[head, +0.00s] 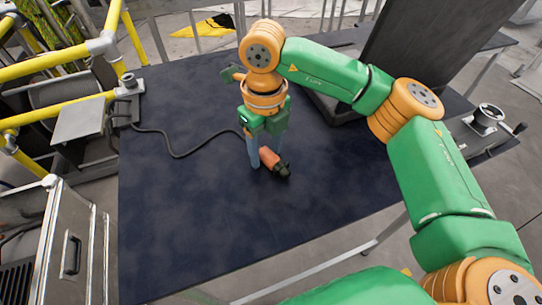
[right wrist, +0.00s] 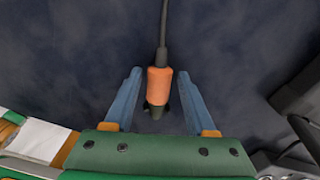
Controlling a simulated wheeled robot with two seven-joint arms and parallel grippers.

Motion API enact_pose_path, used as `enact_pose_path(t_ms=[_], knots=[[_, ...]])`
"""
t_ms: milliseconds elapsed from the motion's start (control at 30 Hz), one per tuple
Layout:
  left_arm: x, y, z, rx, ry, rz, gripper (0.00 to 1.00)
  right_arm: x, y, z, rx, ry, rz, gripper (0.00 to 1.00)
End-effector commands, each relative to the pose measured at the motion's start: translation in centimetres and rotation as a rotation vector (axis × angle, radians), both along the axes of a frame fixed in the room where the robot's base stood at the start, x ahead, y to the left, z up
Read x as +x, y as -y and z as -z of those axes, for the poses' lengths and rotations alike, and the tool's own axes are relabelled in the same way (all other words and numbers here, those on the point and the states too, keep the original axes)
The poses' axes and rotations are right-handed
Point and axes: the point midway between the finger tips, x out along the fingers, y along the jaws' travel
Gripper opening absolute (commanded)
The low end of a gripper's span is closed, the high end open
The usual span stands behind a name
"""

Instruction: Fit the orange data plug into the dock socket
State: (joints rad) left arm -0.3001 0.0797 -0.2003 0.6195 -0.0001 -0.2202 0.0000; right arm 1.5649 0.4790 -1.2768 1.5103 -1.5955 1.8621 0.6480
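The orange data plug (head: 269,157) lies on the dark table mat, with a black end pointing to the lower right and a dark cable (head: 178,155) trailing to the left. My right gripper (head: 256,163) is pointed down over it. In the right wrist view, the orange plug (right wrist: 160,84) sits between the two blue fingers of the right gripper (right wrist: 158,78), with a gap on each side. The gripper is open, and no grip on the plug shows. My left gripper is not in view. I cannot make out the dock socket in either view.
The dark table (head: 185,225) is clear in front and at left. A large dark panel (head: 425,45) stands at the back right, behind my right arm. A metal clamp (head: 129,84) is at the left edge near the cable. Yellow railings (head: 60,62) and a metal case (head: 75,240) stand left.

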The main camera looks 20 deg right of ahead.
Motion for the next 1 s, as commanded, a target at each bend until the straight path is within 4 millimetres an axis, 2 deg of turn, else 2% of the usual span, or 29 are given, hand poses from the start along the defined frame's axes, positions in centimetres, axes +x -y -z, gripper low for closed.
enact_pose_path(t_ms=[33, 167, 200, 467, 567, 667, 767, 800, 900, 1000], knots=[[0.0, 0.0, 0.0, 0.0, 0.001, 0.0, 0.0, 0.0, 0.0, 0.0, 0.0, 0.0, 0.0, 0.4], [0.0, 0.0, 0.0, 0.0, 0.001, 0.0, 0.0, 0.0, 0.0, 0.0, 0.0, 0.0, 0.0, 0.04], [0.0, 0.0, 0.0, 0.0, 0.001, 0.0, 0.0, 0.0, 0.0, 0.0, 0.0, 0.0, 0.0, 0.0], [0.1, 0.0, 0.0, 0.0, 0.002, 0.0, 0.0, 0.0, 0.0, -0.1, 0.0, 0.001, 0.0, 0.0], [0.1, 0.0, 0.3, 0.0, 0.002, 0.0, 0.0, 0.1, -0.1, -0.7, 0.002, 0.003, 0.001, 0.0], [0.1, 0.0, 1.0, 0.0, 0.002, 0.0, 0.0, 0.1, -0.1, -2.5, 0.002, 0.006, 0.0, 0.0], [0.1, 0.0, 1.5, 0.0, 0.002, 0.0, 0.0, 0.1, -0.1, -5.2, 0.003, 0.007, 0.0, 0.0], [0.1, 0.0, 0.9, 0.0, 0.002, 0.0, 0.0, 0.1, 0.0, -6.8, 0.001, 0.007, 0.002, 0.0], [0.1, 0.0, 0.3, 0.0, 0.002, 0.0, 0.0, 0.1, 0.0, -9.0, -0.001, 0.004, 0.001, 0.0], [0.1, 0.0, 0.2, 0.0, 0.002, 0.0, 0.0, 0.1, 0.0, -10.0, 0.0, 0.002, 0.001, 0.0]])
